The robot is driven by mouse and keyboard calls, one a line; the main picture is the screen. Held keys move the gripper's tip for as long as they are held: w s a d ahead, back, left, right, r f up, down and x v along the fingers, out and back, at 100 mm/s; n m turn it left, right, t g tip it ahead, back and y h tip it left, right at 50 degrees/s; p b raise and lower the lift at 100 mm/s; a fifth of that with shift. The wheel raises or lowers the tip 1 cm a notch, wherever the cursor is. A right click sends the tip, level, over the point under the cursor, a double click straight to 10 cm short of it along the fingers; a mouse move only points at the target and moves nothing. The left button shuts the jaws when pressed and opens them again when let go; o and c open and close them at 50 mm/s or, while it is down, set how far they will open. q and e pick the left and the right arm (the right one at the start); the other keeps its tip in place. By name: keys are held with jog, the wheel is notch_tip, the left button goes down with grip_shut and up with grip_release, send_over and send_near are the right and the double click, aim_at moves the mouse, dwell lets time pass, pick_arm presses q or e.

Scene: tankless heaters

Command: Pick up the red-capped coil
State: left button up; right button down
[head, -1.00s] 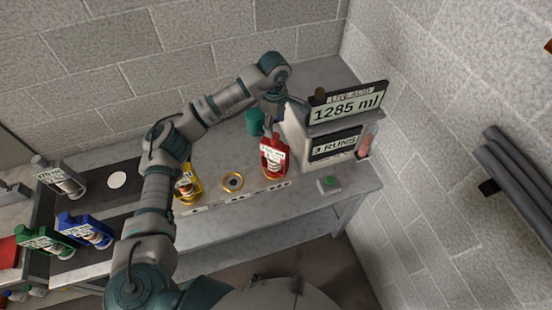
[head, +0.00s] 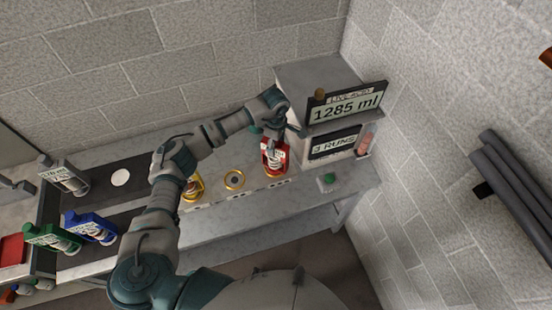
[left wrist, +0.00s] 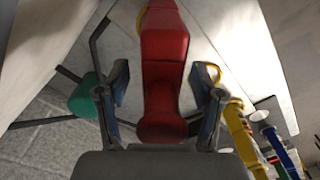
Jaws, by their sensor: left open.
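The red-capped coil (head: 275,160) stands upright on the bench, a red frame with a pale labelled coil. In the left wrist view its red body (left wrist: 165,60) lies between the two fingers. My left gripper (head: 273,134) is right above its top in the head view. In the left wrist view my left gripper (left wrist: 163,92) is open, one finger on each side of the red part, with gaps visible. The coil's top is partly hidden by the gripper in the head view. My right gripper is not in view.
A box with displays (head: 335,142) stands close right of the coil. A yellow coil (head: 193,187) and an empty gold ring (head: 234,180) are to the left. A green thing (left wrist: 86,96) is beside the gripper.

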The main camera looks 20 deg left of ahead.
pick_arm(q)
jog(key=shift+a, duration=0.15)
grip_shut()
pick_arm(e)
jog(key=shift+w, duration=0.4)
pick_arm(q)
jog(key=shift+r, duration=0.15)
